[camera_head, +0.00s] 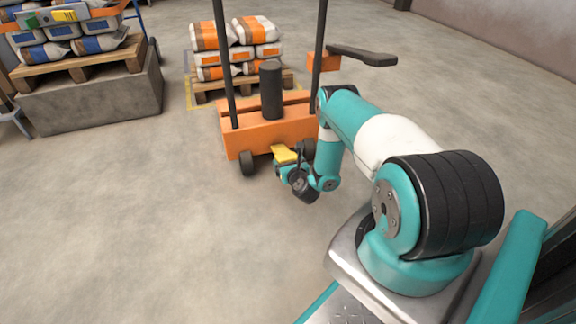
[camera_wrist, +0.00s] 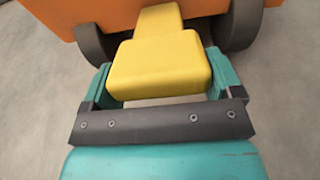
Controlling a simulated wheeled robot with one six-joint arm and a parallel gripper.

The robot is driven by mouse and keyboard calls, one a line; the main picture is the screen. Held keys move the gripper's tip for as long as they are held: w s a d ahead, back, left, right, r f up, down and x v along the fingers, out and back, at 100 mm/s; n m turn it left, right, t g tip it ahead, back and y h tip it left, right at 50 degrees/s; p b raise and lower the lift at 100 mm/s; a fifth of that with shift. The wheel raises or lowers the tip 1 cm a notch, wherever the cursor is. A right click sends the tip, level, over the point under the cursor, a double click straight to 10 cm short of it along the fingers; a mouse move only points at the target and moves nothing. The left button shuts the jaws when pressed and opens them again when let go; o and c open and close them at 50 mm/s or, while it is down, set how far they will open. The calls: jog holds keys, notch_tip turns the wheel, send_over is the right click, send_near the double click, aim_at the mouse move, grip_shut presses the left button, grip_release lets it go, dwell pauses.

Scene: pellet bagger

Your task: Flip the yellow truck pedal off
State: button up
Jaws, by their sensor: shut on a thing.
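The yellow pedal (camera_head: 285,154) sticks out from the low rear of the orange pallet truck (camera_head: 264,137), between its wheels. In the wrist view the pedal (camera_wrist: 160,66) is a rounded yellow block on a narrower yellow stem that meets the orange body (camera_wrist: 105,10). My gripper (camera_head: 287,165) is at the pedal, with its teal fingers (camera_wrist: 160,80) on the left and right sides of the block, shut on it. In the head view my gripper's own parts cover some of the pedal's lower side.
Two dark wheels (camera_wrist: 91,38) flank the pedal closely. The truck has black upright posts (camera_head: 225,75) and a black cylinder (camera_head: 271,90). A pallet (camera_head: 206,98) with orange and white bags stands behind. Another pallet (camera_head: 90,65) with bags sits on a concrete block at left.

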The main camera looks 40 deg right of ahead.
dwell(0.3)
jog(key=o, duration=1.1)
jog(key=shift+r, duration=0.1)
jog(key=shift+p+v, duration=0.75)
jog(key=shift+p, duration=0.5)
jog(key=p+v, duration=1.6)
jog(key=p, duration=0.2)
jog(key=shift+p, duration=0.4)
